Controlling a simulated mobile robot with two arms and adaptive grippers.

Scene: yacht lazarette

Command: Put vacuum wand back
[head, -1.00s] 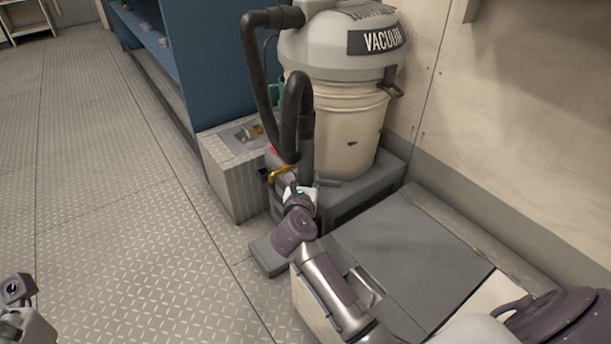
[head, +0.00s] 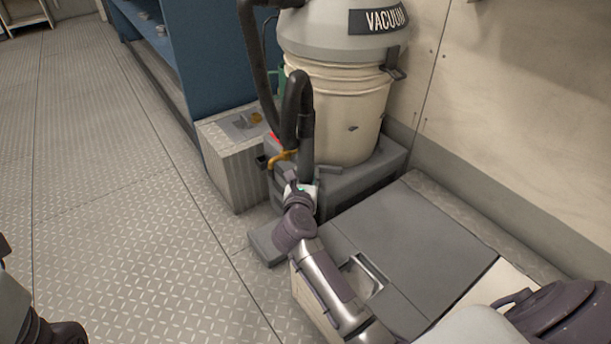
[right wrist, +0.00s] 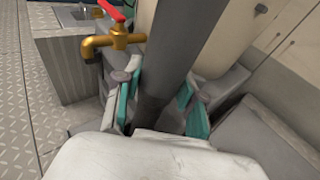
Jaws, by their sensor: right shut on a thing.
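The vacuum wand (head: 307,150) is a dark grey tube, upright at the front left of the vacuum (head: 343,115), with a black hose (head: 258,70) arching above it. In the right wrist view the wand (right wrist: 165,65) passes between the teal pads of my right gripper (right wrist: 160,87), which is shut on it. In the head view my right gripper (head: 302,188) is low on the wand, beside the vacuum's grey base (head: 350,190). The wand's lower end is hidden by my gripper. Only part of my left arm shows at the lower left; its gripper is out of view.
A brass tap with a red handle (right wrist: 115,38) stands close left of the wand. A ribbed metal box (head: 232,165) and blue shelving (head: 205,60) stand behind. A grey-lidded chest (head: 415,235) is at the right, against the wall. The patterned floor (head: 120,200) at left is clear.

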